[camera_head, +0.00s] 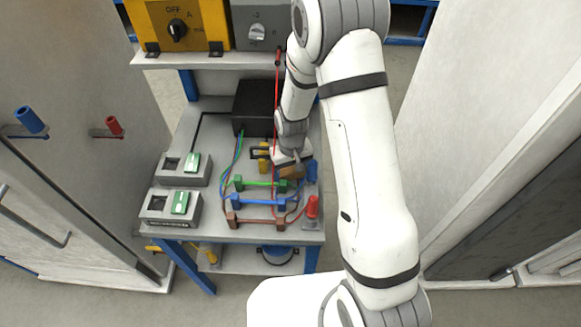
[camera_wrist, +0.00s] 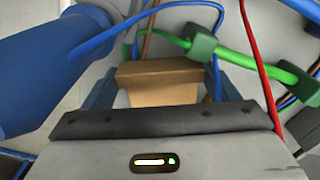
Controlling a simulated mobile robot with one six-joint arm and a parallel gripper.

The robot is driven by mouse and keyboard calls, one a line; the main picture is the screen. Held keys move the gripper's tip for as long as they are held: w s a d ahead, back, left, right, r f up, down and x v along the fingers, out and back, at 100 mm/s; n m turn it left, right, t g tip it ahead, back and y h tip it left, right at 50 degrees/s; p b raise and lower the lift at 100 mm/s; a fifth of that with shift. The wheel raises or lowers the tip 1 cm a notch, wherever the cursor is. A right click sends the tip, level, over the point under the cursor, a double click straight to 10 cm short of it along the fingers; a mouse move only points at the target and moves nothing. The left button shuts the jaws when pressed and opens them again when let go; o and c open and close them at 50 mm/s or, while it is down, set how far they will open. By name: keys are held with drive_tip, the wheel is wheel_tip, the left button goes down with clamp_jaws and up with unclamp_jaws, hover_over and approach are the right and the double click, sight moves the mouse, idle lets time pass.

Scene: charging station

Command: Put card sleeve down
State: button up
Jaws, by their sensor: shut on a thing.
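My gripper (camera_head: 291,170) is at the right part of the grey bench top (camera_head: 235,228), behind the green bar. In the wrist view a tan, box-like piece, apparently the card sleeve (camera_wrist: 160,82), sits between the fingers of my gripper (camera_wrist: 162,92). My gripper is shut on it. In the head view the card sleeve (camera_head: 291,172) shows as a small brown patch under my wrist. Its underside is hidden, so I cannot tell whether it touches the bench.
A blue cylinder (camera_head: 311,172) stands close to my gripper. Green (camera_head: 262,184), blue (camera_head: 262,200) and brown (camera_head: 260,219) bars with wires lie in front. A red cord (camera_head: 276,110) hangs beside my wrist. A red plug (camera_head: 312,206) stands at the front right.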

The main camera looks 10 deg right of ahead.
drive_tip(key=shift+f+b, duration=0.25)
drive_tip(key=shift+b, duration=0.05)
drive_tip(key=o, duration=0.9)
drive_tip(key=shift+r, duration=0.1)
